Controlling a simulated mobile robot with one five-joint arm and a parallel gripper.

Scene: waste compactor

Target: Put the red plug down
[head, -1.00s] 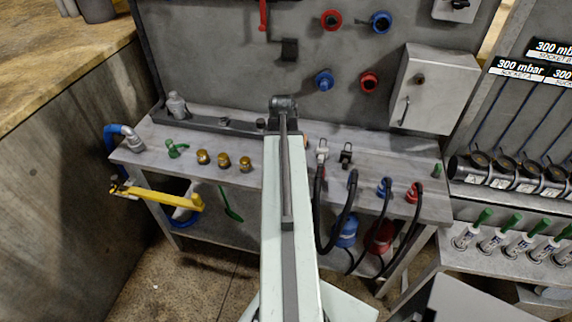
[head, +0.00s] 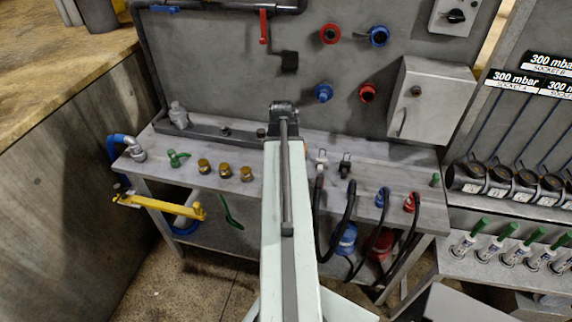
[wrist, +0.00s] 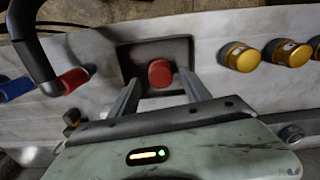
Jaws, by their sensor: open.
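The red plug (wrist: 160,73) shows as a round red cap in the wrist view, over a dark square tray (wrist: 181,46) set on the bench. My gripper (wrist: 159,84) is open, with one finger on each side of the plug. Gaps show between the plug and both fingers. The plug appears to rest in the tray, though its underside is hidden. In the head view my arm covers the plug, the tray and my fingers.
The grey bench (head: 320,178) carries several brass fittings (head: 225,171) and a green valve (head: 178,158). Red (head: 411,203) and blue hose connectors (head: 381,198) stand at its right. A grey box (head: 432,97) hangs on the panel behind.

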